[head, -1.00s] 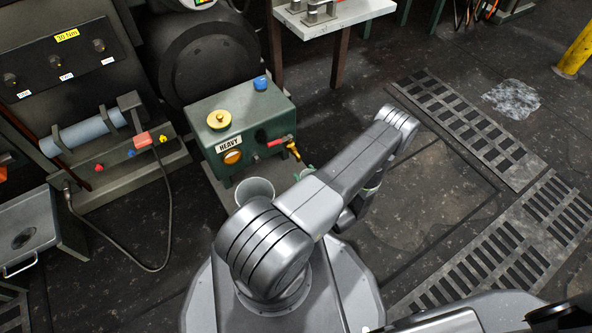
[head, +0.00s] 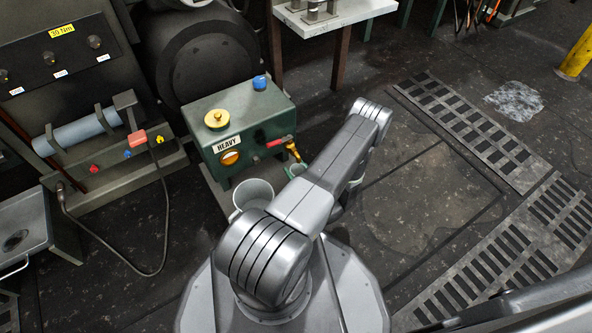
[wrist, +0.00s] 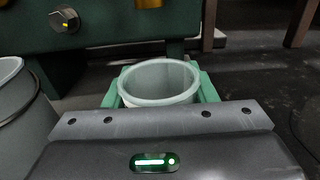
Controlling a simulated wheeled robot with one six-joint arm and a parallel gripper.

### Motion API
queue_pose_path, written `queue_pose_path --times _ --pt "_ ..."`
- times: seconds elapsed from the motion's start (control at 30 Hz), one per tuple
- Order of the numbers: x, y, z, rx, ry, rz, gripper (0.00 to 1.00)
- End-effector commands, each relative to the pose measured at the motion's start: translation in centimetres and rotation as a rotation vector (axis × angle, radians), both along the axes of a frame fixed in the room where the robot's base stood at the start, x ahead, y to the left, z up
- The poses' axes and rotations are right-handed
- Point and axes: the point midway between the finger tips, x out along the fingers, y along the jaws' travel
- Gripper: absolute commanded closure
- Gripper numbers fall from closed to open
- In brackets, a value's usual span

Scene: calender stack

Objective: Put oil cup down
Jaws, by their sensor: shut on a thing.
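The oil cup (wrist: 158,84), pale grey-green and round, is upright between the green fingers of my gripper (wrist: 159,88) in the wrist view. My gripper is shut on it, one finger on each side. The cup's lower part is hidden behind my gripper body. In the head view the cup (head: 297,171) shows only as a small rim beside my arm, just below the brass tap (head: 294,152) of the green oil tank (head: 240,125). I cannot tell whether the cup touches anything below it.
A grey bucket (head: 253,192) stands in front of the tank, left of the cup; it shows in the wrist view (wrist: 22,105) too. A bench (head: 75,165) with a blue roller is at the left. A white-topped table (head: 340,14) stands behind. Open floor (head: 430,190) lies to the right.

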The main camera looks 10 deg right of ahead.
Motion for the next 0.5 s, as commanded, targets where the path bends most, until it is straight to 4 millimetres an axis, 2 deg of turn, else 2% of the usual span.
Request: queue_pose_path --times 0.1,0.13,0.23,0.5 --pt "-0.03 0.01 -0.30 0.000 0.000 0.000 0.87" --pt "-0.01 0.00 -0.28 0.000 0.000 0.000 0.45" --pt "-0.01 0.00 -0.26 0.000 0.000 0.000 0.27" --pt "-0.01 0.01 -0.22 0.000 0.000 0.000 0.27"
